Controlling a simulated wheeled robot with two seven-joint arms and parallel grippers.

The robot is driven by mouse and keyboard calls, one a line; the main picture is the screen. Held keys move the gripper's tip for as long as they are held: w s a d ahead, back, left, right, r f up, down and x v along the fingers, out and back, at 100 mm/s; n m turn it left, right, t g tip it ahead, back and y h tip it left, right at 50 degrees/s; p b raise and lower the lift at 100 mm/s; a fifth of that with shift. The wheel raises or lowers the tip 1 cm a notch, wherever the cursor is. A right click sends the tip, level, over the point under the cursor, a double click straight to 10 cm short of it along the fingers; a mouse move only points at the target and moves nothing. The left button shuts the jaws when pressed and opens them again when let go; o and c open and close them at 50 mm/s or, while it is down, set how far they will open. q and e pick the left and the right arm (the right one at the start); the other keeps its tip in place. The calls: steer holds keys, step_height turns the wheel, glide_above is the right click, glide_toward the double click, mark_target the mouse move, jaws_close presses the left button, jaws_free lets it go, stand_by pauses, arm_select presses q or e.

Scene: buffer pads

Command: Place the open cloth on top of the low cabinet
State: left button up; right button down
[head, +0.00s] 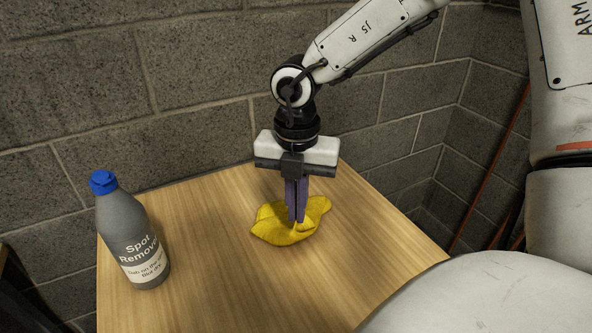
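A yellow cloth (273,227) lies crumpled on the wooden top of the low cabinet (215,270), near its middle. My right gripper (297,219) points straight down over the cloth. Its purple fingers are close together with their tips in the cloth's folds, and they look shut on a pinch of it. The exact grip at the tips is partly hidden by the folds. The cloth appears to rest on the surface. My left gripper is not in view.
A grey spot remover bottle (132,235) with a blue cap stands upright at the left edge of the wooden top. A grey block wall (200,80) rises behind. The wood between bottle and cloth is clear.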

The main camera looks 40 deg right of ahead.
steer(key=s+a+f, duration=0.2)
steer(key=f, duration=0.1)
steer(key=s+a+f, duration=0.2)
steer(key=s+f, duration=0.1)
steer(key=s+a+f, duration=0.3)
steer(key=shift+s+f, duration=0.15)
steer(key=shift+f, duration=0.05)
steer(key=c, duration=1.6)
jaws_free()
steer(key=shift+o, duration=0.2)
steer(key=shift+s+a+r, duration=0.1)
steer(key=shift+a+r, duration=0.05)
steer(key=shift+r, duration=0.4)
steer(key=shift+s+a+r+b, duration=0.15)
steer(key=shift+s+r+b, duration=0.05)
steer(key=shift+r, duration=0.3)
steer(key=shift+s+a+r+b, duration=0.1)
steer(key=shift+s+r+b, duration=0.1)
steer(key=shift+r, duration=0.25)
step_height(320, 180, up, 7)
steer(key=s+a+p, duration=0.1)
steer(key=s+a, duration=0.1)
